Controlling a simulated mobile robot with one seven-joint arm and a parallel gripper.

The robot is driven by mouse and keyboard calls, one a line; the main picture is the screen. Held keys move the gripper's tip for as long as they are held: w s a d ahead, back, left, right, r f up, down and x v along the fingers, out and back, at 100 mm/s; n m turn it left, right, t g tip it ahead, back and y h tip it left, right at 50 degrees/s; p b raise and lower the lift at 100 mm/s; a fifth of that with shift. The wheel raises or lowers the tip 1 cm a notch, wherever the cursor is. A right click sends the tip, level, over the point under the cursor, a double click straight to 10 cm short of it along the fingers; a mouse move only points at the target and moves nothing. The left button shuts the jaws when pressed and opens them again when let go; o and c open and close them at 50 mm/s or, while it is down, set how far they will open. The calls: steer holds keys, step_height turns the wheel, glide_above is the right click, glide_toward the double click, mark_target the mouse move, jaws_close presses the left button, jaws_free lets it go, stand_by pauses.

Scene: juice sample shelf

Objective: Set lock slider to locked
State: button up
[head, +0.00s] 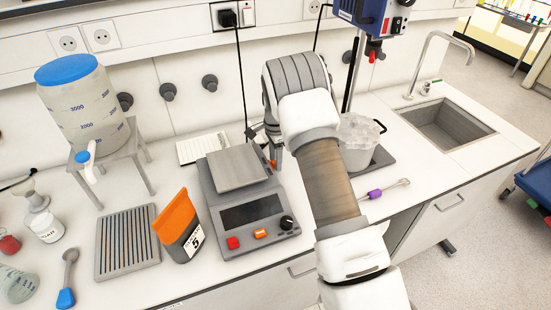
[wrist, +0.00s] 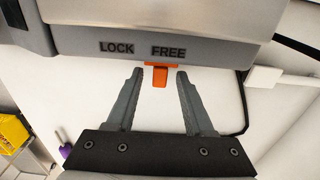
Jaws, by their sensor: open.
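The lock slider is a small orange tab (wrist: 159,76) under the lower edge of a grey housing marked LOCK and FREE in the wrist view. It sits below the word FREE, right of LOCK. In the head view the grey balance (head: 250,205) stands on the bench, with a bit of orange (head: 273,163) by its back right corner, near my gripper. My gripper (wrist: 160,73) is open, one finger on each side of the tab, with visible gaps. In the head view my arm hides most of the gripper and that corner.
An orange-and-grey container (head: 178,228) stands left of the balance. A white tub (head: 357,140) stands on a dark plate to the right, behind a purple-handled tool (head: 388,188). A black cable (head: 240,80) hangs behind the balance. A sink (head: 447,123) is farther right.

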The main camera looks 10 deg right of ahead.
jaws_close()
stand_by(1.3)
